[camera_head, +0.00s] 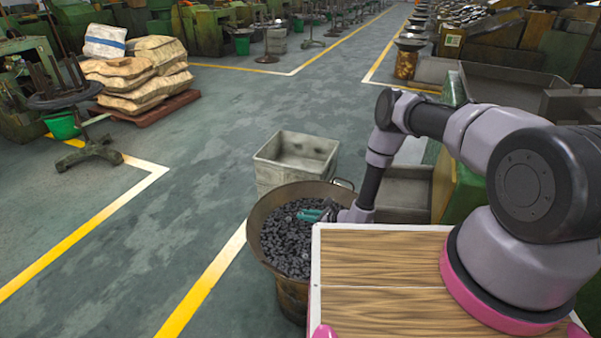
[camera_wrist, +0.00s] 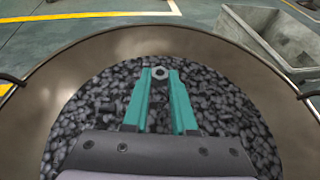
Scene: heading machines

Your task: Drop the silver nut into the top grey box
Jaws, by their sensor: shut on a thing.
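The silver nut (camera_wrist: 160,74) sits between the fingertips of my gripper (camera_wrist: 160,80) in the wrist view. The teal fingers are shut on it. My gripper (camera_head: 312,214) is over the round brown tub (camera_head: 258,230), which is filled with dark nuts and also shows in the wrist view (camera_wrist: 30,105). In the head view the held nut is too small to make out. A grey box (camera_head: 296,155) with an open, empty top stands just behind the tub. Part of this grey box (camera_wrist: 268,36) shows at the top right of the wrist view.
My wooden-topped base is at the front right, close beside the tub. A green machine with grey trays (camera_head: 405,190) stands right of the box. Stacked sacks (camera_head: 140,75) on a pallet are at the far left. The floor left of the tub is clear.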

